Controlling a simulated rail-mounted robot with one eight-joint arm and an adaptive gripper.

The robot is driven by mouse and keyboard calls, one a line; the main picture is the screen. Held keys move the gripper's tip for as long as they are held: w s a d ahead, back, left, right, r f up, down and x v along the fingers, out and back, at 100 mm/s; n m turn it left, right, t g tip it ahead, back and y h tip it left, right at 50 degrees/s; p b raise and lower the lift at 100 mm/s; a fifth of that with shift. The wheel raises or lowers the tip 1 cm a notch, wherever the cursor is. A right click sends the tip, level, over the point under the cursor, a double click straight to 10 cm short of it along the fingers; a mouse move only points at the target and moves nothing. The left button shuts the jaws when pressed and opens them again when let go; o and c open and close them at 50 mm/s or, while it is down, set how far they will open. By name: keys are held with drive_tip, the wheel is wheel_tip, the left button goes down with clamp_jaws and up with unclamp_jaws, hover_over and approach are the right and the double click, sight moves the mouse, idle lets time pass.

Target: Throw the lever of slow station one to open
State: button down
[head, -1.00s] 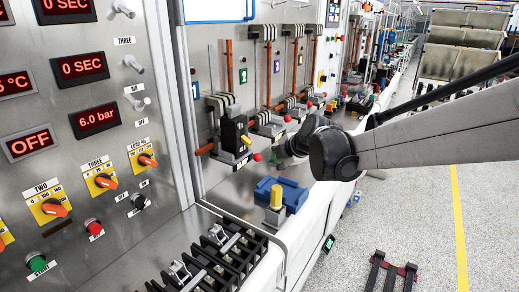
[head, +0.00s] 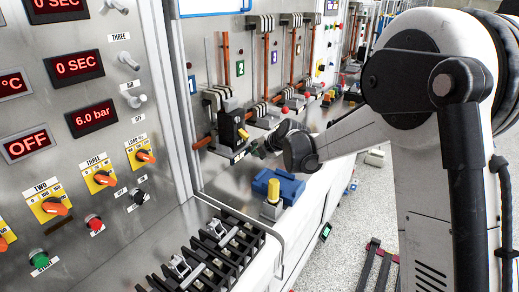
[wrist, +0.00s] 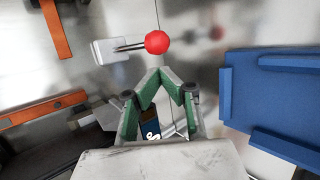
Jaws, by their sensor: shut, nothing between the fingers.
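The lever's red ball knob (wrist: 157,42) sits on a thin metal rod from a pale block (wrist: 108,50) in the wrist view. My gripper (wrist: 165,73) is shut and empty, its green fingers meeting just below the knob in that picture; a small gap shows between them. In the head view my gripper (head: 260,150) is beside the black breaker unit (head: 231,125) of the first station, by the blue number 1 label (head: 192,85). The knob is hidden there behind my gripper.
A blue block (head: 280,185) with a yellow-topped post (head: 273,192) stands close below my gripper; the block also fills the right of the wrist view (wrist: 270,95). More stations with red knobs (head: 285,110) run along the panel. Black terminal blocks (head: 215,255) lie in front.

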drive_tip(key=shift+x, duration=2.35)
drive_tip(key=shift+s+d+r+g+h, duration=0.2)
drive_tip(key=shift+r+g+h, duration=0.2)
drive_tip(key=shift+r+h, duration=0.2)
